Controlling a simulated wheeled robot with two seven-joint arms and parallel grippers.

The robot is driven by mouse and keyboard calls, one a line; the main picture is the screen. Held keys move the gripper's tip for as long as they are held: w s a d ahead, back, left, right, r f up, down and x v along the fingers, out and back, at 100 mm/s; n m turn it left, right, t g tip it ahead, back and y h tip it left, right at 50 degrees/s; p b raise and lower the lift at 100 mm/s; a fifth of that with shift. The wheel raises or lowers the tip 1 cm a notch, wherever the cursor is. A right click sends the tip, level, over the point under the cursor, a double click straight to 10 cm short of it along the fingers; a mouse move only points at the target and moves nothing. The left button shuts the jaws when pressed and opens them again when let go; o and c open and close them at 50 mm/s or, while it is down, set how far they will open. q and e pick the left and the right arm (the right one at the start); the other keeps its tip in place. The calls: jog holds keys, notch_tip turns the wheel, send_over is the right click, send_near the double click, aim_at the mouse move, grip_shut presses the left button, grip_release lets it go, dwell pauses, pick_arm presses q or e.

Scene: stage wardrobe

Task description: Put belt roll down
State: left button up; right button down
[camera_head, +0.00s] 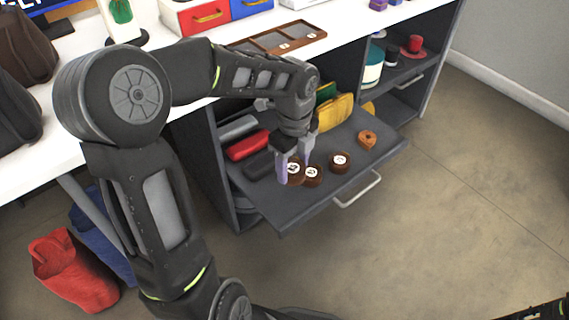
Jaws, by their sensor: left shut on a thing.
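My left gripper (296,167) points down over the pulled-out grey drawer or shelf (290,213) of the cabinet. Its two fingers are shut on a dark brown belt roll (293,171) with a white round label. I cannot tell whether this roll touches the surface beneath it. A second brown labelled roll (313,177) is right beside it, and a third (340,161) lies a little further right. A lighter orange-brown roll (367,139) lies near the right side. My right gripper is not in view.
A red rolled item (248,145) and dark ones lie left of the gripper; yellow folded cloth (335,113) stands behind it. A handle (358,190) juts from the front edge. Bare surface shows along the front. A white counter (350,22) is above.

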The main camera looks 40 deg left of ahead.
pick_arm(q)
jog(key=w+d+r+n, duration=0.3)
jog(key=d+n, duration=0.7)
jog(key=n, duration=0.4)
jog(key=shift+w+d, duration=0.2)
jog(key=shift+w, duration=0.55)
jog(key=shift+w+r, duration=0.1)
jog(key=shift+r, duration=0.05)
